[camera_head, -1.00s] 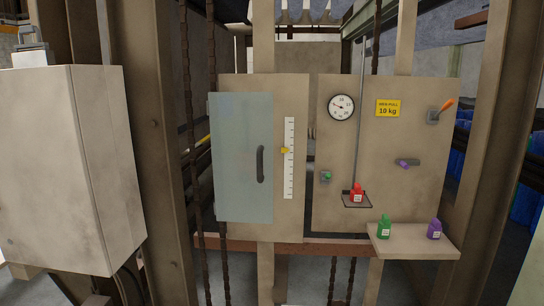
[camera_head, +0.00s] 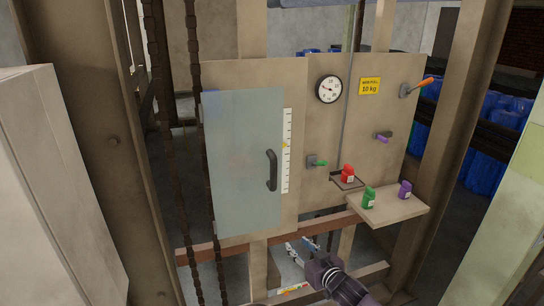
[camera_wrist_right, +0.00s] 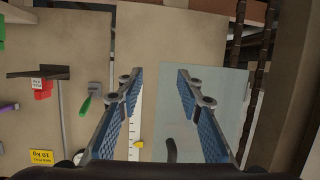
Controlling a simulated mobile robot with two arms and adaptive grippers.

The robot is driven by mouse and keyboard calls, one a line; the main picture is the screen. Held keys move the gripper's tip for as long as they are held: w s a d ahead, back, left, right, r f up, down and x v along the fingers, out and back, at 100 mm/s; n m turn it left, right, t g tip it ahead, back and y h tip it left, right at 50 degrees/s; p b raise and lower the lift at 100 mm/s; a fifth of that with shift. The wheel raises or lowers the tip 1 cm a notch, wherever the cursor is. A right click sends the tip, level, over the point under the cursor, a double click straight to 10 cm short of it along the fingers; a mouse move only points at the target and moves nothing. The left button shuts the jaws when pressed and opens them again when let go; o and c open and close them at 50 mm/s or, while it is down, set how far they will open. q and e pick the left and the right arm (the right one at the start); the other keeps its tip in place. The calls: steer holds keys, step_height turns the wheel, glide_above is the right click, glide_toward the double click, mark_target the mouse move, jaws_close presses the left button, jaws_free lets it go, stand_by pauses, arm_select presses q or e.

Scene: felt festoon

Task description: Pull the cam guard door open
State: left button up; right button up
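The cam guard door (camera_head: 235,150) is a pale, see-through blue-green panel on the left beige cabinet panel; it looks shut. Its dark curved handle (camera_head: 271,171) stands near the door's right edge. My right gripper (camera_head: 300,246) is below and right of the handle, apart from it. In the right wrist view the picture is upside down: my right gripper (camera_wrist_right: 157,76) has its two blue-padded fingers wide apart and empty. The door (camera_wrist_right: 222,90) shows there behind the right-hand finger, and the handle (camera_wrist_right: 171,151) shows low between the fingers. My left gripper is out of view.
A white scale strip (camera_head: 287,150) with a yellow pointer is just right of the door. A green-handled lever (camera_head: 318,162) sticks out further right. A shelf (camera_head: 385,212) holds green and purple weights; a red weight (camera_head: 347,173) sits on a small tray. Chains hang at left.

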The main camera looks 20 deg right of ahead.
step_height(320, 180, up, 16)
steer(key=w+a+t+y+p, duration=0.1)
steer(key=w+a+t+p, duration=0.1)
steer(key=w+a, duration=0.1)
steer(key=n+t+y, duration=0.1)
glide_toward(275, 172)
steer(key=d+x, duration=0.1)
steer(key=x, duration=0.4)
steer(key=p+x, duration=0.1)
steer(key=x, duration=0.1)
steer(key=a+p+x, duration=0.1)
steer(key=x, duration=0.1)
steer(key=shift+w, duration=0.15)
steer(key=shift+p+x, duration=0.45)
steer(key=shift+x, duration=0.55)
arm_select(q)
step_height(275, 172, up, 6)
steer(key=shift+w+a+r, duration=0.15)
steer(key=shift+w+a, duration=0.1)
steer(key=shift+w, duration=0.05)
arm_select(e)
steer(key=shift+f, duration=0.15)
jaws_close()
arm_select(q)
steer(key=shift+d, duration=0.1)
